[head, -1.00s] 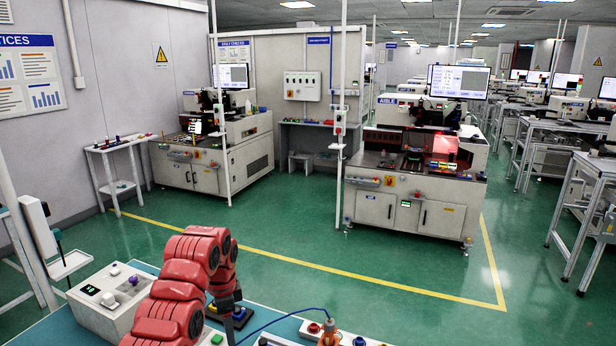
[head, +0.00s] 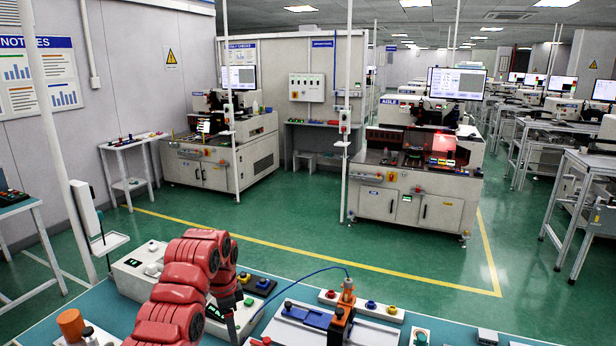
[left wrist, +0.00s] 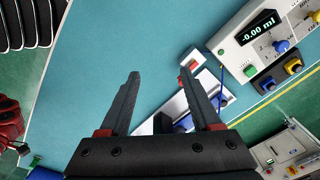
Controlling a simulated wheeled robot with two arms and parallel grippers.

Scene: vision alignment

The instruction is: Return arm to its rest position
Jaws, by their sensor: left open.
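My left arm (head: 183,285) is red and comes up from the bottom of the head view, bent, over the teal bench. My right gripper is not in view.
A white box with a small display (head: 130,275) stands left of the arm; an orange cylinder (head: 70,323) is at lower left. An orange clamp (head: 342,312) on a blue rail and a button strip (head: 365,306) are to the right. Green floor (head: 290,225) beyond is clear.

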